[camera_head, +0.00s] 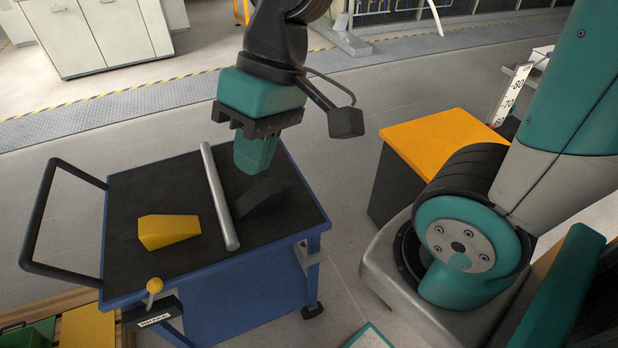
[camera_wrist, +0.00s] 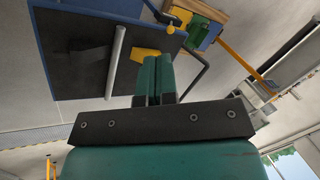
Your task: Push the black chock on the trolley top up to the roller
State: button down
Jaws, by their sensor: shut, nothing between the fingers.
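The black chock (camera_head: 262,196) lies on the black trolley top (camera_head: 130,200), to the right of the grey roller (camera_head: 219,200). Its left end is close to the roller; I cannot tell whether they touch. In the wrist view the black chock (camera_wrist: 90,58) shows as a dark wedge beside the roller (camera_wrist: 117,60). A yellow chock (camera_head: 168,231) lies on the roller's other side; it also shows in the wrist view (camera_wrist: 144,53). My gripper (camera_head: 252,168) is shut and empty, pointing down above the trolley top's far part. Its fingers (camera_wrist: 157,60) show together in the wrist view.
The trolley has a black push handle (camera_head: 38,220) on the left and a yellow-knobbed brake lever (camera_head: 154,286) at the front. An orange-topped dark box (camera_head: 435,135) stands to the right. Grey cabinets (camera_head: 95,35) stand at the back left. Open floor lies behind the trolley.

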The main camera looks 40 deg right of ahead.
aim_at(264, 195)
jog(key=w+d+f+m+y+b, duration=0.1)
jog(key=w+d+f+m+b, duration=0.1)
jog(key=w+d+f+m, duration=0.55)
jog(key=w+d+f+m+t+y+b, duration=0.1)
jog(key=w+d+f+m+y, duration=0.15)
jog(key=d+f+m, duration=0.65)
jog(key=w+d+f+m+t+y+b, duration=0.15)
jog(key=w+d+f+m, duration=0.25)
jog(key=d+f+m, duration=0.45)
jog(key=shift+h, duration=0.4)
jog(key=p+x, duration=0.1)
jog(key=x, duration=0.5)
jog(key=shift+w+f, duration=0.25)
jog(key=shift+f, duration=0.2)
jog(key=a, duration=0.1)
jog(key=w+a+p, duration=0.1)
jog(key=a, duration=0.1)
jog(key=shift+a+f, duration=0.15)
jog(key=shift+f, duration=0.05)
jog(key=shift+w+a+f, duration=0.1)
jog(key=shift+w+a, duration=0.05)
jog(key=shift+a, duration=0.35)
